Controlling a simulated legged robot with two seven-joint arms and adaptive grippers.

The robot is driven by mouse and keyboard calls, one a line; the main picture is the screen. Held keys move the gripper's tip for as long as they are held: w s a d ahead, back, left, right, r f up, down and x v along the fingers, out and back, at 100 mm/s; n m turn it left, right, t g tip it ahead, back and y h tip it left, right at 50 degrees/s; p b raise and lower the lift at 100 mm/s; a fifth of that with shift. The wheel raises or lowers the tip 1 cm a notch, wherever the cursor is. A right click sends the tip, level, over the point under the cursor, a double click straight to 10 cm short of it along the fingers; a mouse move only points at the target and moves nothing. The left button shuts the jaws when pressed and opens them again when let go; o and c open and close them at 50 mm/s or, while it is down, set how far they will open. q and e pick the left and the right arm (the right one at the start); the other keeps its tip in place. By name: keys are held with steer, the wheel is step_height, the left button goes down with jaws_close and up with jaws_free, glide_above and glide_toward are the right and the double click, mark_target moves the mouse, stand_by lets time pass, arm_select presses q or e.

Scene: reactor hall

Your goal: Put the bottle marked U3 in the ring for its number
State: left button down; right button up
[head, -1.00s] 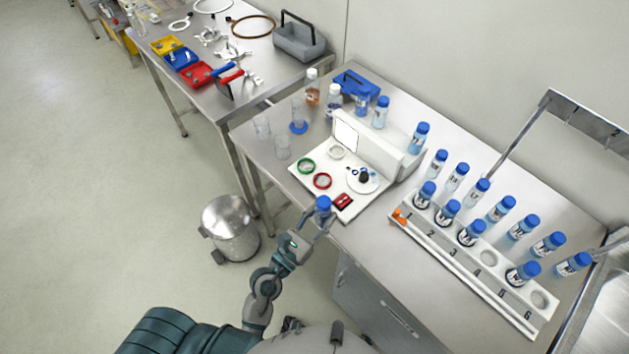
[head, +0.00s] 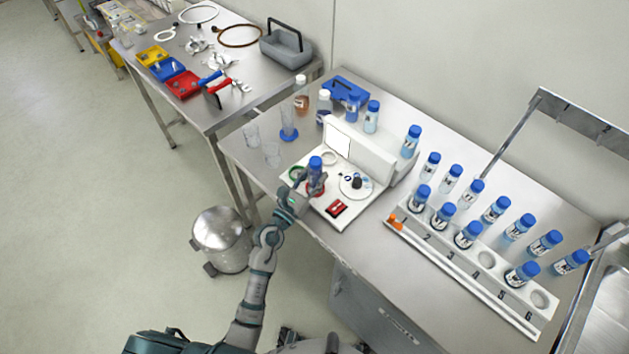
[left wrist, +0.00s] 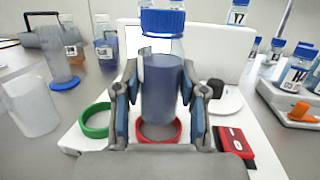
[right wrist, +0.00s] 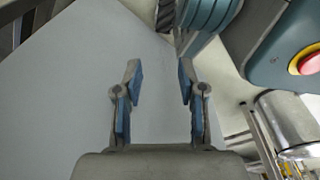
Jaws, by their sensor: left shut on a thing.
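My left gripper (head: 313,185) is shut on a blue-capped bottle (left wrist: 163,90) of blue-grey liquid, held upright over the white board (left wrist: 215,160). The bottle's label side is turned away, so its mark cannot be read. Its base is at the red ring (left wrist: 158,141); I cannot tell whether it touches. The green ring (left wrist: 97,120) lies to its left. The white rack (head: 460,268), numbered 1 to 6, holds several blue-capped bottles; its rings at 4 (head: 486,260) and 6 (head: 540,299) are empty. My right gripper (right wrist: 160,80) is open and empty, away from the table.
A white device (head: 368,145) stands behind the board. A red-and-black item (head: 337,208) lies on the board's front. Clear glasses (head: 271,155) stand left. More bottles (head: 496,209) stand behind the rack. A bin (head: 220,240) is on the floor.

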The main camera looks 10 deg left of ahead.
arm_select(q)
step_height(320, 180, down, 2)
steer(key=shift+a+f+b, duration=0.1)
steer(key=shift+f+b, duration=0.05)
steer(key=shift+b, duration=0.25)
arm_select(e)
steer(key=shift+w+a+r, duration=0.2)
steer(key=shift+w+r, duration=0.75)
steer(key=shift+w, duration=0.2)
arm_select(q)
steer(key=shift+d, duration=0.2)
steer(key=c, duration=0.7)
jaws_free()
steer(key=shift+o, duration=0.2)
